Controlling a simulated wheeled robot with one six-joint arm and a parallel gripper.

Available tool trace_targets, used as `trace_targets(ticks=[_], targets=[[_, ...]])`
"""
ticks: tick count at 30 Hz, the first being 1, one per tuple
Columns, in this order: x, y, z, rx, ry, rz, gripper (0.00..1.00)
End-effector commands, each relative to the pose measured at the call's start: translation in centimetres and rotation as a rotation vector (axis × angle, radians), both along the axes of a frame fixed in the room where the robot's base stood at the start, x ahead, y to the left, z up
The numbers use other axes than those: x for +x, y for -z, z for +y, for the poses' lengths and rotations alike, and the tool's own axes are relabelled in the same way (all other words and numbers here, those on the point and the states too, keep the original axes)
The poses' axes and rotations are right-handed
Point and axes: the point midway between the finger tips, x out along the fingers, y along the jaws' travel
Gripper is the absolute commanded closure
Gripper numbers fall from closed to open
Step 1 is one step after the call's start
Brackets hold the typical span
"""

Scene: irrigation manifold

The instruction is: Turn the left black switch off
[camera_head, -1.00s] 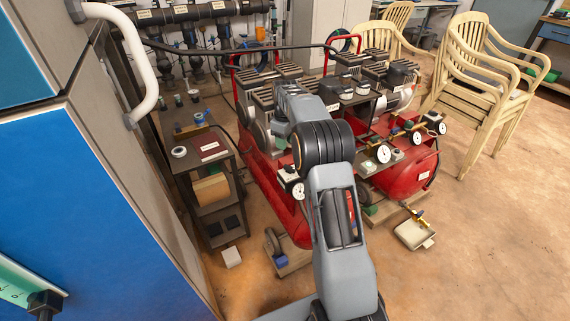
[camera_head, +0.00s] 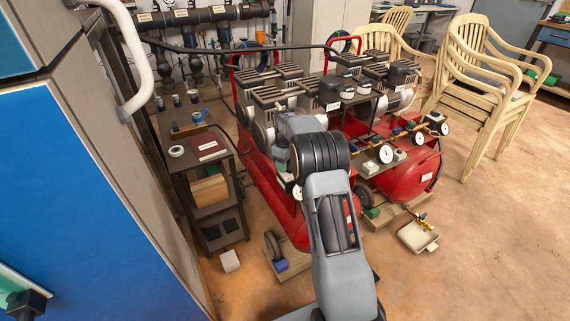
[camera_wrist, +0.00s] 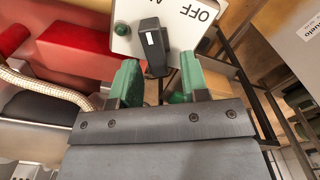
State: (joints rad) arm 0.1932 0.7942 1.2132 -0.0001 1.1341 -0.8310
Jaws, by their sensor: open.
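In the wrist view, a black switch lever (camera_wrist: 154,47) with a small white mark stands on a white plate (camera_wrist: 178,19). The plate bears black lettering, including "OFF", which appears upside down, and a green round part. My gripper (camera_wrist: 160,80) is open, with green fingertips on either side of the lever's lower part in the picture. I cannot tell whether a finger touches the lever. In the head view, my arm reaches the front of the left red compressor (camera_head: 262,165) and hides the switch and most of my gripper.
A second red compressor (camera_head: 405,180) with gauges stands to the right. A dark shelf cart (camera_head: 182,190) stands left of the compressors, beside a blue-fronted cabinet (camera_head: 80,200). Stacked beige chairs (camera_head: 480,75) stand at the right.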

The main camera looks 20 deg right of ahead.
Motion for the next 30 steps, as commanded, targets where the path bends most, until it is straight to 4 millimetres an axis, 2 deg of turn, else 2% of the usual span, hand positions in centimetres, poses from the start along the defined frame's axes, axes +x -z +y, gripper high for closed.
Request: trace_targets(ticks=[3, 16, 24, 30], targets=[[0.00, -0.01, 0.00, 0.000, 0.000, 0.000, 0.58], [-0.01, -0.03, 0.01, 0.000, 0.000, 0.000, 1.00], [0.01, -0.12, 0.00, 0.001, 0.013, 0.001, 1.00], [0.11, -0.34, -0.14, 0.000, 0.095, 0.003, 1.00]])
